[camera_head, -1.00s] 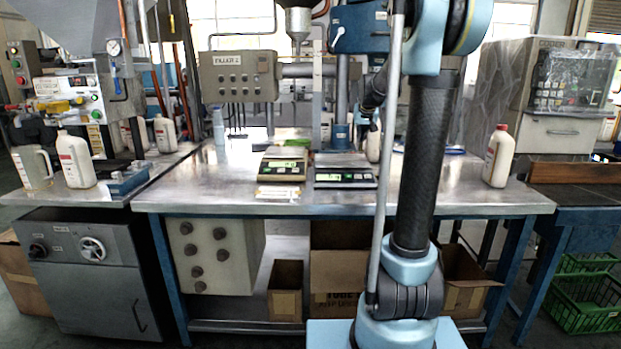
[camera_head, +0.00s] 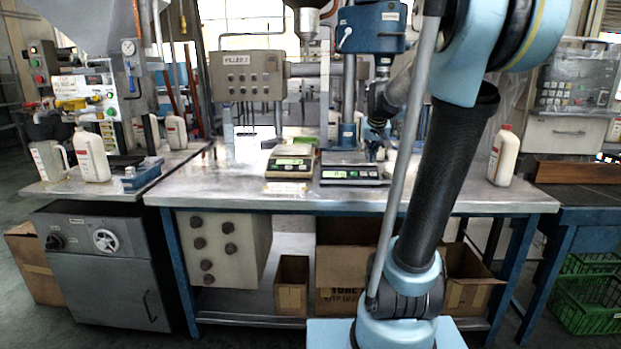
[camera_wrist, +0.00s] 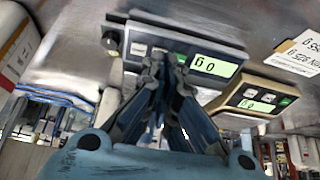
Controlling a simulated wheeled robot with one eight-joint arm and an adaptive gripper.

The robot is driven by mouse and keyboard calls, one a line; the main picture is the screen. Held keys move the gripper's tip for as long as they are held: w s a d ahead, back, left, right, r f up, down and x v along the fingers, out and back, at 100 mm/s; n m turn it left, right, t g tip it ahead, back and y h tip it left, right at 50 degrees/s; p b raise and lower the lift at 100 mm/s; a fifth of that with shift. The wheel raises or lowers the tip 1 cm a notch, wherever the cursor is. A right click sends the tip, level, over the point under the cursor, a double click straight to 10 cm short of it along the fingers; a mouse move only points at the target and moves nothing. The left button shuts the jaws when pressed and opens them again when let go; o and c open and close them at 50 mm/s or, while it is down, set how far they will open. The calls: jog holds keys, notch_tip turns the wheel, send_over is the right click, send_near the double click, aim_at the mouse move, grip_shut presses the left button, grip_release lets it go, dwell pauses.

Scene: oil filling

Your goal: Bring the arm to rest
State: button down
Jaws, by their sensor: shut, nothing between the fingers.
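My arm rises from its light-blue base at the right of centre in the head view and leans to the right. My gripper (camera_head: 374,154) hangs over the bench behind the arm, above the rear of the right-hand scale (camera_head: 352,174). In the wrist view my gripper (camera_wrist: 168,62) has its fingers together at the tips, with nothing between them. The scale's green display (camera_wrist: 212,65) shows just beyond the fingertips there. Whether the fingertips touch anything I cannot tell.
The steel bench (camera_head: 230,187) also holds a second scale (camera_head: 291,163). A white bottle with a red cap (camera_head: 502,155) stands at its right end. Another bottle (camera_head: 91,156) and a jug (camera_head: 48,161) stand on the left table. The filler (camera_head: 375,27) stands behind.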

jog(key=s+f+g, duration=0.1)
jog(key=s+f, duration=0.5)
jog(key=s, duration=0.5)
jog(key=s+a+f+g, duration=0.1)
jog(key=s+f, duration=0.5)
jog(key=s, duration=0.4)
jog(key=s+f+g, duration=0.2)
jog(key=s+f, duration=0.4)
jog(key=s, duration=0.5)
jog(key=shift+s+a+f+n, duration=0.3)
jog(key=shift+s+a, duration=0.05)
jog(key=shift+a, duration=0.05)
jog(key=shift+w+f, duration=0.2)
jog(key=shift+w, duration=0.3)
